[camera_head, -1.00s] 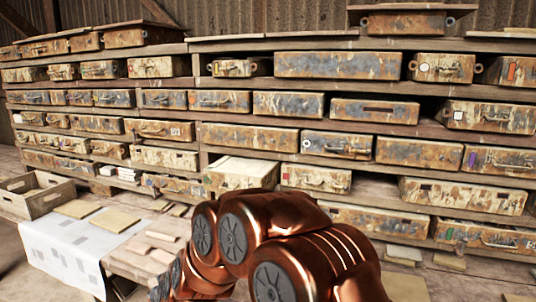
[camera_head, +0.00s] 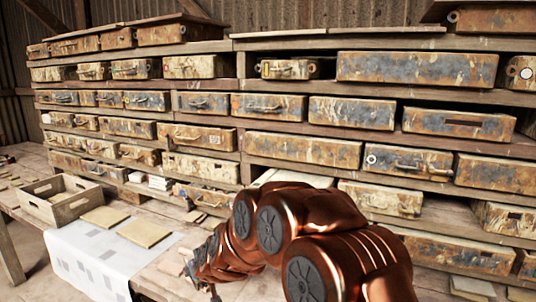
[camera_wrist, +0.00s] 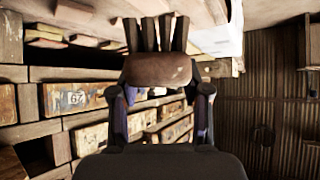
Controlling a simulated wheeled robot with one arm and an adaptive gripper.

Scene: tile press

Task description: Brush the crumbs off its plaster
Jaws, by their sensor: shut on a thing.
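My gripper (camera_wrist: 161,92) is shut on a brush (camera_wrist: 157,70) in the wrist view. The brush has a brown wooden body and dark grey bristle tufts that point to the top of the picture. One finger lies on each side of the body. Many rust-stained cases, such as one with a round white mark (camera_head: 408,162), stand on the shelves. I cannot make out crumbs or tell which plaster is meant.
A wooden bench runs below the shelves. A slatted crate (camera_head: 62,207), tan tiles (camera_head: 144,232) and a white sheet with grey squares (camera_head: 78,258) lie at the left. A small white stack (camera_head: 160,182) stands at the back. The sheet has bare room.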

